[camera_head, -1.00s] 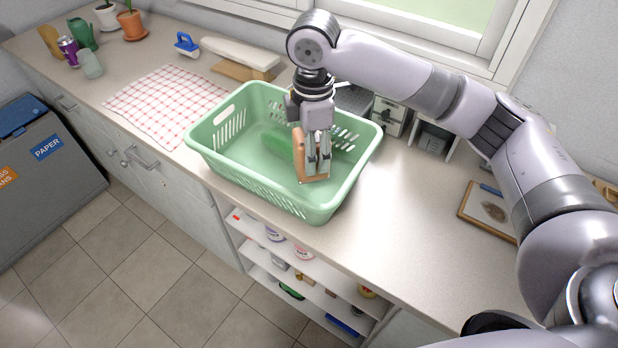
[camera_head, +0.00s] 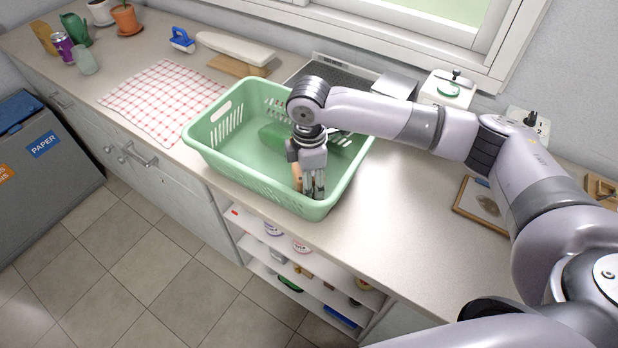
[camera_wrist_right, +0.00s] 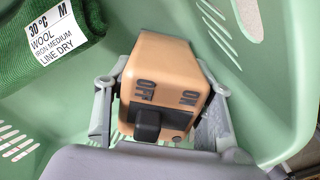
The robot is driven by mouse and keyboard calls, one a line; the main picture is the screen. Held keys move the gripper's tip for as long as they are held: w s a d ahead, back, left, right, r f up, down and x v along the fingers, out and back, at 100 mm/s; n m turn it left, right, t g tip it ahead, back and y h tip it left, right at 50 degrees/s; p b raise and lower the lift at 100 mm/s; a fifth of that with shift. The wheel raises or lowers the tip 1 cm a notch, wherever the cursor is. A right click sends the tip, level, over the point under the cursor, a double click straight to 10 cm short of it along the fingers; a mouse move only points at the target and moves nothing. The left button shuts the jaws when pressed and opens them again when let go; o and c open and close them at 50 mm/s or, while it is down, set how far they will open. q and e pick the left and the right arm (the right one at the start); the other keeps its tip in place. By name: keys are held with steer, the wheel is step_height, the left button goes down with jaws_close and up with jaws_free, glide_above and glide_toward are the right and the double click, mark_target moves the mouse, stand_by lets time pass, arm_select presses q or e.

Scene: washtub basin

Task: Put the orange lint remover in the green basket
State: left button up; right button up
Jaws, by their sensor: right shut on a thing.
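The orange lint remover (camera_wrist_right: 160,75) is between the fingers of my right gripper (camera_wrist_right: 158,120), which is shut on it. Its face shows a black switch with OFF and ON marks. In the head view my right gripper (camera_head: 313,190) points down inside the green basket (camera_head: 235,178), near its front right part. There only a slim strip of the lint remover (camera_head: 297,176) shows beside the fingers. Whether it touches the basket floor I cannot tell. My left gripper is not in view.
A green cloth item (camera_head: 275,136) lies in the basket, with a white care label (camera_wrist_right: 62,28) in the wrist view. A checkered cloth (camera_head: 160,100) lies left of the basket. A framed picture (camera_head: 484,204) lies right. The counter between basket and frame is clear.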

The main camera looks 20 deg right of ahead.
steer(key=o, duration=1)
steer(key=shift+f, duration=0.1)
steer(key=shift+c, duration=0.2)
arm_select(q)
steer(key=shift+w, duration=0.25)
arm_select(e)
steer(key=o, duration=0.4)
arm_select(q)
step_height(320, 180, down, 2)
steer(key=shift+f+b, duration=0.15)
steer(key=shift+b, duration=1)
arm_select(e)
step_height(320, 180, up, 12)
steer(key=shift+r, duration=0.15)
